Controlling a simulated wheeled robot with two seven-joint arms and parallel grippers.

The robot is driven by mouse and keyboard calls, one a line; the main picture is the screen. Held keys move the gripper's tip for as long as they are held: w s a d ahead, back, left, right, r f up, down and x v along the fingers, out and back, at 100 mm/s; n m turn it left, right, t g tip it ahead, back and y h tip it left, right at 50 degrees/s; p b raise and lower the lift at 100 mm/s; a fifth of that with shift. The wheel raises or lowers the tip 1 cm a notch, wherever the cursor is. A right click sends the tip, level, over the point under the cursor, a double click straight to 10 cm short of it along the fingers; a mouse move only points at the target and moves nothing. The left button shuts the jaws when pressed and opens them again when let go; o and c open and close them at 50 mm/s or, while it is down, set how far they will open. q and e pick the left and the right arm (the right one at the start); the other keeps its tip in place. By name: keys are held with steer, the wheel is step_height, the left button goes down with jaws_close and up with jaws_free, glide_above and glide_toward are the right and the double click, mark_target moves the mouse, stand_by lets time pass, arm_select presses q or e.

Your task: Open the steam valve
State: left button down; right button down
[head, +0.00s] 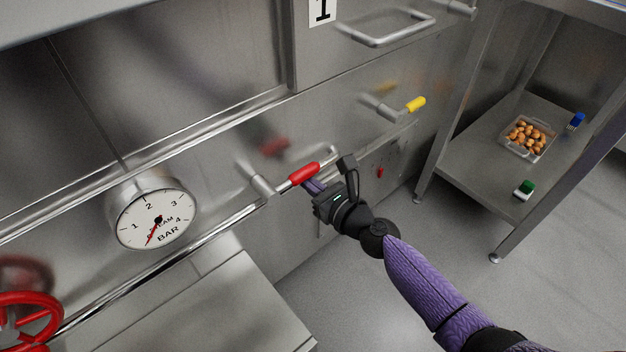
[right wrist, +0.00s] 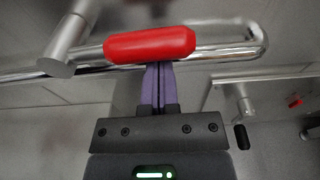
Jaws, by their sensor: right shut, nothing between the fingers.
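A lever valve with a red grip (head: 303,174) sits on the steel front, its metal stem pointing right from its pivot. The red grip also shows in the right wrist view (right wrist: 150,45), lying across the picture. My right gripper (head: 313,186) is shut and empty. Its purple fingertips (right wrist: 158,68) are at the lower side of the red grip and seem to touch it; the exact contact is hidden. A steam gauge (head: 152,212) marked BAR is left of the lever, its red needle pointing down-left. My left gripper is out of view.
A red handwheel (head: 22,318) is at the lower left. A yellow-gripped lever (head: 414,104) is farther right. A chrome rail (head: 190,246) runs along the front. A steel shelf (head: 470,165) at right holds a clear tub of brown pieces (head: 527,138). Open floor lies below.

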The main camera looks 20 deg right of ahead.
steer(key=shift+r, duration=0.15)
stand_by(0.3)
steer(key=shift+d+r+n, duration=0.1)
steer(key=shift+r+n, duration=0.1)
steer(key=shift+n, duration=0.1)
